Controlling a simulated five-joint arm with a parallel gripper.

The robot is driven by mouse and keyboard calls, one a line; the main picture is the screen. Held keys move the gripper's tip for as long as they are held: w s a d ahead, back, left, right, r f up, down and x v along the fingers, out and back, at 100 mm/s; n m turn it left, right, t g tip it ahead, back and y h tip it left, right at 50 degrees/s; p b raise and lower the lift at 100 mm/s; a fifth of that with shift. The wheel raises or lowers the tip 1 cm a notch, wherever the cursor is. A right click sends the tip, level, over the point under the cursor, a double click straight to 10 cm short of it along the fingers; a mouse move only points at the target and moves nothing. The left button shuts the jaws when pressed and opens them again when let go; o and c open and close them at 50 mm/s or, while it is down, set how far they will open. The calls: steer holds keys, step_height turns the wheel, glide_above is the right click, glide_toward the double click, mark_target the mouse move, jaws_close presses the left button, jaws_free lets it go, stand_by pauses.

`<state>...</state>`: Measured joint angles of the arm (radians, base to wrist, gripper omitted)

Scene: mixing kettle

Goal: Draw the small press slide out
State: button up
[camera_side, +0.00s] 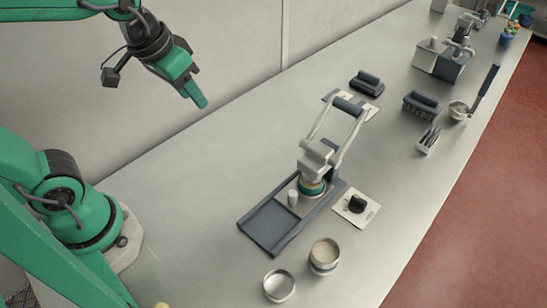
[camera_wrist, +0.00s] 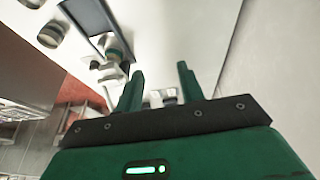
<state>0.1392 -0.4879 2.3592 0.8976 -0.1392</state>
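The small press (camera_side: 316,160) stands mid-counter, with its light lever frame and dark handle bar raised at the back. A round green-banded head sits low at its front. A dark base track (camera_side: 268,226) runs from under the press toward the front left, its front part empty. A short pale peg (camera_side: 293,198) stands upright beside the head, seemingly on the slide; the slide's edges are hard to make out. My gripper (camera_side: 203,102) is high above the counter, up and left of the press, touching nothing. In the wrist view its two green fingers (camera_wrist: 160,75) are apart and empty.
Two round metal cups (camera_side: 279,286) (camera_side: 324,255) stand in front of the press. A plate with a dark knob (camera_side: 356,204) lies right of it. Dark blocks (camera_side: 366,83) (camera_side: 421,105) and a long-handled pan (camera_side: 459,110) are farther back. The counter left of the track is clear.

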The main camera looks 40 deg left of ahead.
steer(key=w+d+f+g, duration=0.3)
steer(key=w+d+f, duration=0.3)
steer(key=d, duration=0.4)
steer(key=g, duration=0.1)
glide_above(293, 193)
steer(key=shift+y, duration=0.3)
step_height(293, 193, down, 7)
steer(key=shift+a+f, duration=0.1)
steer(key=shift+f, duration=0.1)
steer(key=shift+f, duration=0.25)
steer(key=shift+f, duration=3.9)
steer(key=shift+f, duration=0.15)
steer(key=c, duration=0.7)
